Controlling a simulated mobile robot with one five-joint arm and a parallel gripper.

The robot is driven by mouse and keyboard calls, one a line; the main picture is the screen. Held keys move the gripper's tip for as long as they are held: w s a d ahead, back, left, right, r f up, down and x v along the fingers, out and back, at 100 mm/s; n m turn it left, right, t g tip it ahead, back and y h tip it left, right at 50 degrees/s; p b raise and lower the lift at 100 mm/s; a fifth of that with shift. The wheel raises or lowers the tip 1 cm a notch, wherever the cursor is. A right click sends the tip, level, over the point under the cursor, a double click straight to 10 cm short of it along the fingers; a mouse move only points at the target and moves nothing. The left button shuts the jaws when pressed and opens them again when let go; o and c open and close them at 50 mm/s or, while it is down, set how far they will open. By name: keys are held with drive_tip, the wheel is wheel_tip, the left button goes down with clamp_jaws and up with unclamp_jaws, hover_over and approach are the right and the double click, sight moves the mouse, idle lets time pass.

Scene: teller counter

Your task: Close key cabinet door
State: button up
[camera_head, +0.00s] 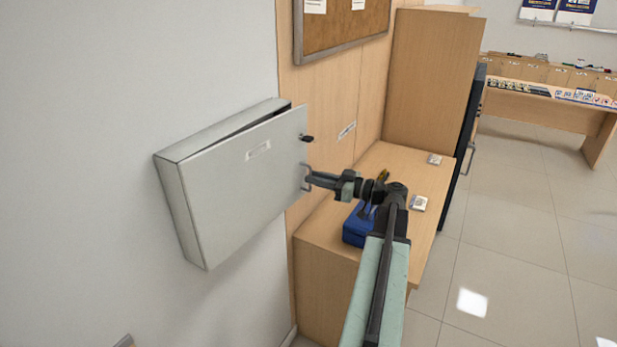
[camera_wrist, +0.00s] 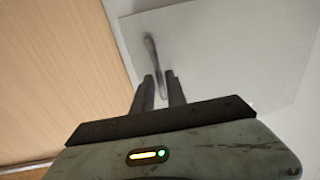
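The grey key cabinet (camera_head: 183,213) hangs on the wall at the left in the head view. Its door (camera_head: 245,185) stands slightly ajar, with a dark gap along the top edge. A bar handle (camera_head: 306,177) is on the door's right edge, below a small key in a lock (camera_head: 306,138). My gripper (camera_head: 309,180) is at the handle, reaching in from the right. In the wrist view, my two fingertips (camera_wrist: 160,88) are apart, with the blurred handle (camera_wrist: 151,50) between them. I cannot make out firm contact. The cabinet's inside is hidden.
A wooden counter (camera_head: 322,240) stands below my arm with a blue box (camera_head: 355,232) and small white items (camera_head: 419,203) on it. A corkboard (camera_head: 345,25) hangs above. The tiled floor (camera_head: 520,235) at the right is clear.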

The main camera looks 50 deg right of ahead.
drive_tip(key=shift+x, duration=1)
clamp_jaws()
idle(0.7)
